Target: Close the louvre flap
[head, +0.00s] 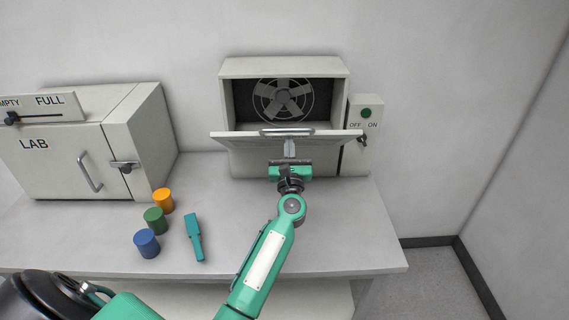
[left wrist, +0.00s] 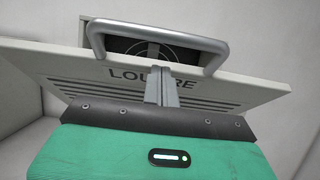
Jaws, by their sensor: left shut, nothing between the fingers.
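The louvre flap (head: 233,139) is a pale hinged panel on the front of a grey box (head: 238,68). It stands swung out and down, so the opening with a fan (head: 284,98) shows above it. In the left wrist view the flap (left wrist: 225,88) carries the partly covered word LOUVRE, slots and a metal bar handle (left wrist: 160,35). My left gripper (head: 290,148) is shut and empty, in front of the flap and below the handle. In the left wrist view its fingers (left wrist: 160,85) overlap the flap; I cannot tell whether they touch it. My right gripper is not in view.
A switch box (head: 366,112) marked OFF and ON stands right of the louvre box. A LAB cabinet (head: 60,165) stands at the left. Orange (head: 163,201), green (head: 155,221) and blue (head: 146,243) cylinders and a teal tool (head: 194,237) lie on the bench. The bench's right side (head: 350,235) is clear.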

